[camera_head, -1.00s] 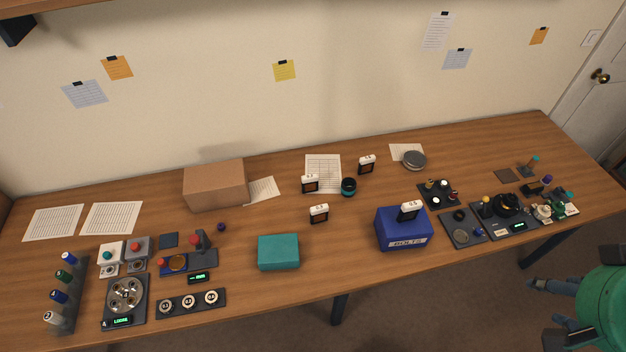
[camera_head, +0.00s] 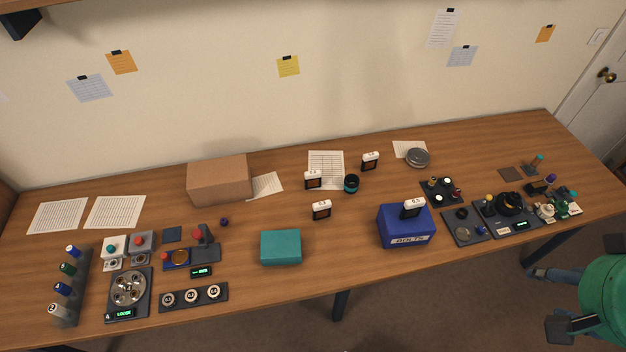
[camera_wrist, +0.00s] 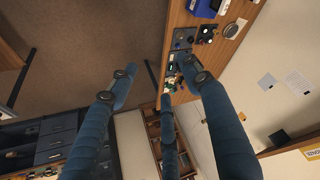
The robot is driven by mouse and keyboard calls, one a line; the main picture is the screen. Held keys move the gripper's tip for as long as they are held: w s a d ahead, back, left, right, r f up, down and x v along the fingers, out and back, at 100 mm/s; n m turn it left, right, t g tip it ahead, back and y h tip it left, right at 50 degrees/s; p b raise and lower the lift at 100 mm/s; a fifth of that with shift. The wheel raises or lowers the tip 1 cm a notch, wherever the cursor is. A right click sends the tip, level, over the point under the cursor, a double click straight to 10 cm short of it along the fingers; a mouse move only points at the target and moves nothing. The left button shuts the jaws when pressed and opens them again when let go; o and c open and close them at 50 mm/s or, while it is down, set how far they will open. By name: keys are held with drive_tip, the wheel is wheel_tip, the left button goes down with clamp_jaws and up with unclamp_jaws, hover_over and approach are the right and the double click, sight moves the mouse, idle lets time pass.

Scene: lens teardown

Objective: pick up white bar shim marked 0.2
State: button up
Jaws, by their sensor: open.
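Several small dark-framed pieces with white top bars stand on the bench in the head view. One is at the middle (camera_head: 321,210), one is behind it to the left (camera_head: 313,180), and one is farther back (camera_head: 370,161). Another stands on the blue bolts box (camera_head: 406,228), its white bar (camera_head: 412,203) uppermost. The markings are too small to read surely, so I cannot tell which is 0.2. My gripper (camera_wrist: 152,88) is open and empty in the wrist view, its blue fingers spread above the floor beside the bench. It is well apart from these pieces.
A teal box (camera_head: 281,247) and a cardboard box (camera_head: 219,180) stand left of the middle pieces. A dark ringed cylinder (camera_head: 351,184) and a round grey tin (camera_head: 418,158) stand nearby. Instrument trays fill both bench ends.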

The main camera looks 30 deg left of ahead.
drive_tip(key=w+a+r+m+g+y+p, duration=0.1)
drive_tip(key=w+a+m+g+p, duration=0.25)
drive_tip(key=w+a, duration=1.75)
drive_tip(key=m+g+h+p, duration=0.1)
drive_tip(key=m+g+p, duration=0.1)
drive_tip(key=m+p, duration=0.3)
hover_over(313, 174)
wheel_tip(313, 174, down, 32)
drive_tip(key=shift+f, duration=0.2)
drive_tip(key=shift+f, duration=0.1)
drive_tip(key=shift+f, duration=4.2)
